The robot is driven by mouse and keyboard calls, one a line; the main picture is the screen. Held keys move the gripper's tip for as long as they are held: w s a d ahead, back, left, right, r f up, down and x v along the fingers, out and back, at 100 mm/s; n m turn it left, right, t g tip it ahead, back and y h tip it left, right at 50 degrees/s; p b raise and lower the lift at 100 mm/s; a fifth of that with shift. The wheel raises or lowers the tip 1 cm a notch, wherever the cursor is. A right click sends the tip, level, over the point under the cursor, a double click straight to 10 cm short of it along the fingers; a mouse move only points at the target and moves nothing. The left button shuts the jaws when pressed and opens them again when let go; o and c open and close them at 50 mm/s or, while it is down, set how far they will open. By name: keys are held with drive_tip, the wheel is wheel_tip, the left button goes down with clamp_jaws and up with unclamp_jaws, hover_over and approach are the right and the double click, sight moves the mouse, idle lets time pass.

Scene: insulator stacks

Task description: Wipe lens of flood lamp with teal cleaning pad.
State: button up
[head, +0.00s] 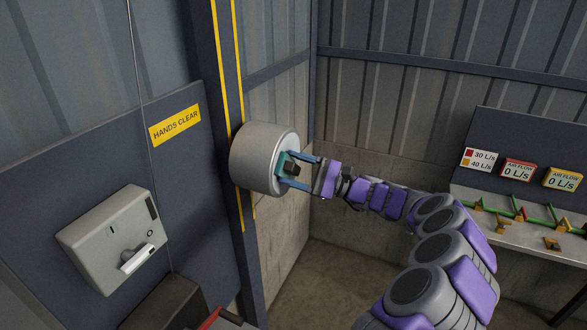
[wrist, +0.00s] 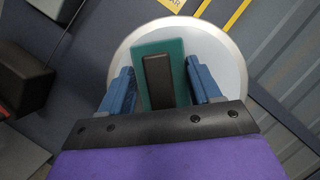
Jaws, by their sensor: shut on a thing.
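The flood lamp (head: 258,160) is a grey drum on the dark blue post. Its round pale lens with a light rim (wrist: 234,60) fills much of the wrist view. The teal cleaning pad (wrist: 171,38) has a black block handle (wrist: 158,82) and lies in front of the lens, seemingly at or very near its face. Whether the pad touches the lens cannot be told for certain.
A grey box with a lever (head: 118,240) hangs on the left panel below a yellow "HANDS CLEAR" sign (head: 174,125). At right, a bench (head: 515,240) carries green rails and orange pieces under air-flow signs (head: 518,170). The floor between is clear.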

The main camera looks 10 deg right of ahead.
sight(295, 150)
drive_tip(key=shift+w+d+f+p, duration=0.1)
drive_tip(key=shift+w+d+p, duration=0.65)
drive_tip(key=shift+w, duration=0.2)
drive_tip(key=shift+w+d+p, duration=0.65)
drive_tip(key=shift+w+p, duration=0.1)
drive_tip(key=shift+w, duration=0.2)
drive_tip(key=shift+w+d+p, duration=0.35)
drive_tip(key=shift+w+d, duration=0.15)
drive_tip(key=shift+w, duration=0.25)
drive_tip(key=shift+w+d+p, duration=0.35)
drive_tip(key=shift+w+d, duration=0.15)
drive_tip(key=shift+w, duration=0.25)
drive_tip(key=s+d, duration=0.3)
drive_tip(key=d, duration=0.2)
drive_tip(key=shift+s, duration=0.3)
drive_tip(key=shift+s+d, duration=0.45)
drive_tip(key=shift+d, duration=0.15)
drive_tip(key=shift+s+d, duration=0.4)
drive_tip(key=shift+d, duration=0.2)
drive_tip(key=shift+a, duration=0.1)
